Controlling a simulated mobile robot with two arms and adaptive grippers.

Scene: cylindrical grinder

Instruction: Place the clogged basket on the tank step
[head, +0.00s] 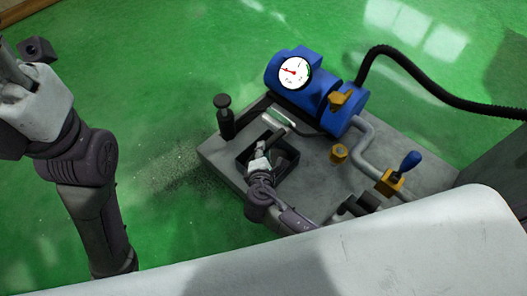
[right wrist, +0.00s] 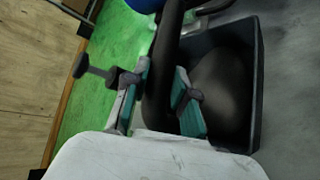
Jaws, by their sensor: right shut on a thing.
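My right gripper (head: 271,136) is over the square dark-walled opening (head: 293,171) in the grey tank top (head: 225,160). In the right wrist view its teal-padded fingers (right wrist: 163,95) are shut on a black bar (right wrist: 162,60), which looks like the basket's handle. A black rounded mass (right wrist: 225,88) shows beside the fingers inside the dark box wall (right wrist: 258,85); I cannot tell whether it is the clogged basket's body. The gripper and arm hide much of the opening. My left gripper (head: 30,55) is at the upper left, away from the tank; its jaw state is unclear.
A blue pump (head: 305,85) with a white gauge (head: 294,72) stands behind the opening. A black knob post (head: 225,116) is at the left corner. Brass fittings (head: 339,153), a blue-handled valve (head: 408,162) and a pipe crowd the right. A black hose (head: 440,88) runs right.

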